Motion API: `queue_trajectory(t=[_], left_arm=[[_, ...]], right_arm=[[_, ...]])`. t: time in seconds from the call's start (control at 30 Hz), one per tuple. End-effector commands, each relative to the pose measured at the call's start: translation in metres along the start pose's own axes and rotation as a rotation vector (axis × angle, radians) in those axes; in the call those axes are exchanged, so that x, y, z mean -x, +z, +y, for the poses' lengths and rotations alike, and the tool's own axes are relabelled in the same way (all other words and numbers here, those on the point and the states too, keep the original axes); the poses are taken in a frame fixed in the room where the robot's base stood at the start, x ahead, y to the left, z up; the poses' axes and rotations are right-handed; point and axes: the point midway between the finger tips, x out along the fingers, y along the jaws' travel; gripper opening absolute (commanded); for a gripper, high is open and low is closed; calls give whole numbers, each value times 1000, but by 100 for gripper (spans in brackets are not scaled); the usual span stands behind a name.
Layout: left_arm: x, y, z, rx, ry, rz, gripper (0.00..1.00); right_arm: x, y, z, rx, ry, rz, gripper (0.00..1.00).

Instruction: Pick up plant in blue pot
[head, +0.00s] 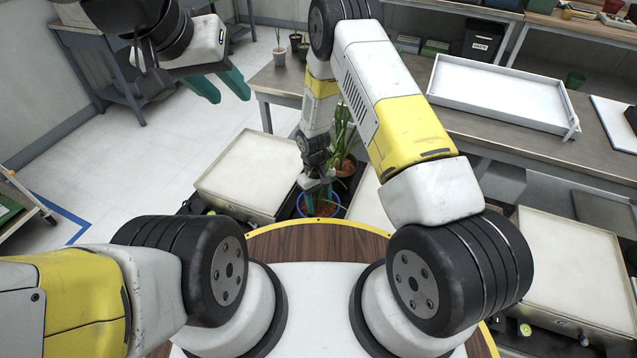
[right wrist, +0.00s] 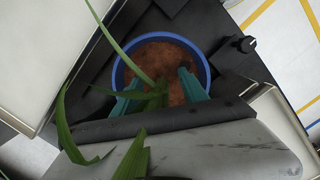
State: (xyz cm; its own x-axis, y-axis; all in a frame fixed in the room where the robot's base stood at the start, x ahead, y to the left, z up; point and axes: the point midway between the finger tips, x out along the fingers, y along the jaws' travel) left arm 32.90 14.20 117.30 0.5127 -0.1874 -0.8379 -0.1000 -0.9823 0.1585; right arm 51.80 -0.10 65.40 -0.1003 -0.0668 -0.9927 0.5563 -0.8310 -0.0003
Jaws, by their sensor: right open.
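The blue pot (head: 338,207) stands beyond the round wooden edge in front of me, partly hidden by my right gripper (head: 318,190). In the right wrist view the blue pot (right wrist: 118,72) is seen from above, with brown soil inside. My right gripper (right wrist: 160,93) is open, one teal finger on each side of the plant's stem (right wrist: 156,98), low over the soil. Long green leaves (right wrist: 104,28) reach up past the gripper. Whether the fingers touch the stem, I cannot tell. My left gripper (head: 221,86) is open and empty, raised at the upper left, far from the pot.
A plant in a terracotta pot (head: 346,166) stands just behind the blue pot. Pale flat-topped boxes (head: 250,170) lie to the left and right. A workbench (head: 480,130) behind bears a white tray (head: 495,95) and small potted plants (head: 279,55).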

Motion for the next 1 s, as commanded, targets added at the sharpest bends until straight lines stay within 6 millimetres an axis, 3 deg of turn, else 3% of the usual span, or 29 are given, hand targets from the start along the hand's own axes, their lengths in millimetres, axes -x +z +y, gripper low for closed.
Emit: queue_trajectory(t=[0.23, 0.5, 1.0], left_arm=[[0, 0, 0, 0, 0, 0, 36], [0, 0, 0, 0, 0, 0, 36], [0, 0, 0, 0, 0, 0, 36]], right_arm=[[-1, 0, 0, -1, 0, 0, 49], [-1, 0, 0, -1, 0, 0, 0], [-1, 0, 0, -1, 0, 0, 0]])
